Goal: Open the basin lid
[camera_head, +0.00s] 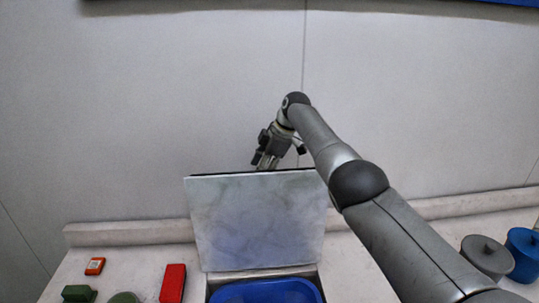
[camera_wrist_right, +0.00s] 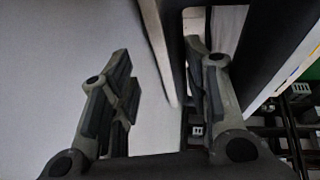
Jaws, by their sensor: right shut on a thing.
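The basin lid (camera_head: 255,222) is a pale marbled panel standing nearly upright at the back of the counter opening. The blue basin (camera_head: 265,292) shows below it, cut off by the bottom of the head view. My right gripper (camera_head: 265,161) is at the lid's top edge, its fingertips partly hidden behind it. My left gripper is out of view.
A red block (camera_head: 173,283), a small orange-red item (camera_head: 95,266) and green items (camera_head: 77,293) lie left of the lid. A grey lidded pot (camera_head: 487,257) and a blue lidded pot (camera_head: 523,252) stand at right. A wall (camera_head: 180,110) rises close behind the counter.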

